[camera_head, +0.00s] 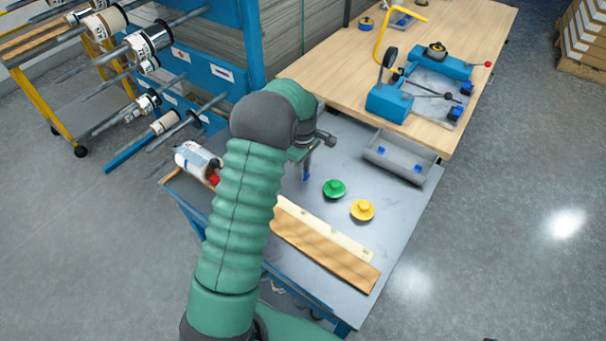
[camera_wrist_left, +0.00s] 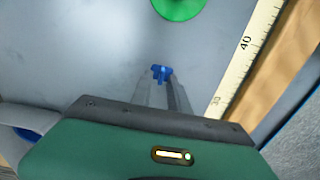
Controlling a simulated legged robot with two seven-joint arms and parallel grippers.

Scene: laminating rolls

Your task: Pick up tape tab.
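A small blue tape tab (camera_wrist_left: 161,73) shows at the fingertips of my left gripper (camera_wrist_left: 163,85) in the left wrist view. In the head view the blue tab (camera_head: 306,177) is at the lower end of my left gripper (camera_head: 307,168), which points down over the grey table top. The two fingers look close together. I cannot tell whether they pinch the tab or only stand around it, or whether the tab touches the table. My right gripper is not in view.
A green knob (camera_head: 334,189) and a yellow knob (camera_head: 362,210) stand right of the gripper. A ruler (camera_head: 325,230) lies along a wooden strip (camera_head: 330,260) in front. A grey tray (camera_head: 400,160) with blue pieces is at right. A roll (camera_head: 197,160) is at left.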

